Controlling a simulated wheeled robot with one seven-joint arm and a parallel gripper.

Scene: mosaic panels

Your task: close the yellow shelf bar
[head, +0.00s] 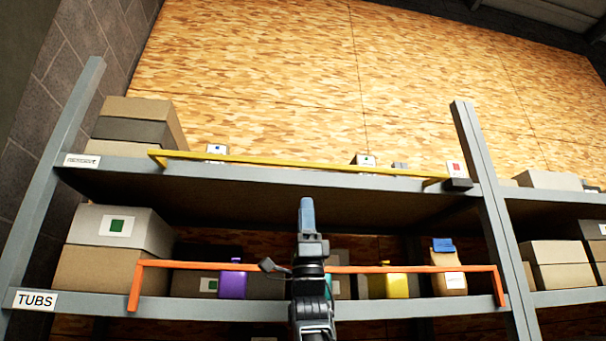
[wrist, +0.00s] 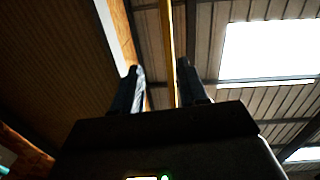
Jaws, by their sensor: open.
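The yellow shelf bar (head: 300,165) runs along the front edge of the upper shelf. Its left end bends at a short arm, and its right end lies by a dark block (head: 458,184) at the right post. My gripper (head: 307,205) is below the upper shelf's edge in the head view, near the middle of the bar's length and apart from it in the picture. In the wrist view my gripper (wrist: 160,75) is open, fingers pointing up. The yellow bar (wrist: 166,35) shows in line with the gap between the fingertips; I cannot tell its distance.
An orange bar (head: 200,265) crosses the front of the lower shelf, behind my arm. Boxes (head: 120,228), a purple item (head: 232,284) and a yellow item (head: 397,285) stand there. Grey posts (head: 485,190) flank the bay. More boxes (head: 140,123) sit on the upper shelf.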

